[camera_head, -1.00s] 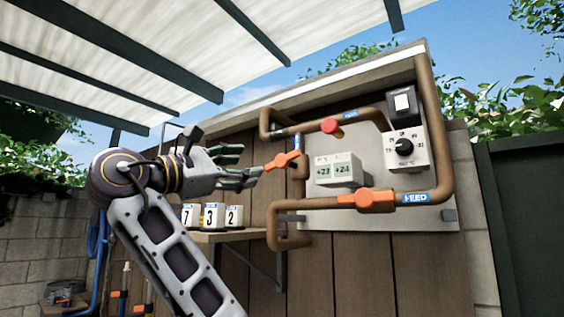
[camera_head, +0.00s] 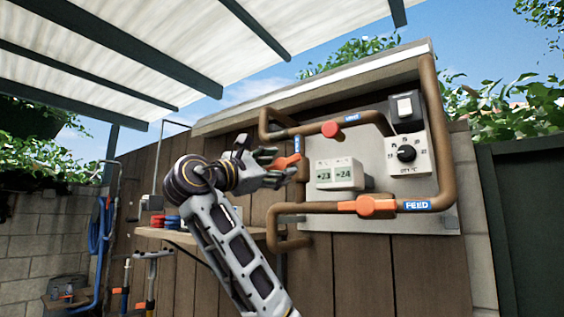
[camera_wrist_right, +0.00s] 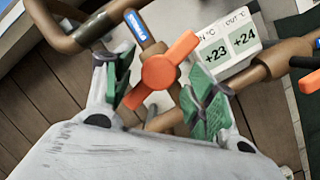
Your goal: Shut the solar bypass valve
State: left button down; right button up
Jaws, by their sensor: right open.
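My fingers partly cover the handle in the head view. A second orange handle (camera_head: 368,206) lies along the lower pipe labelled FEED. My left gripper is out of view.
A grey display (camera_head: 338,174) reading +23 and +24 is just right of the gripper. A wooden shelf (camera_head: 160,234) stands behind my arm.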

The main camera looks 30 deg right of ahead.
jog(key=shift+x, duration=1.25)
jog(key=shift+c, duration=0.5)
jog(key=c, duration=0.9)
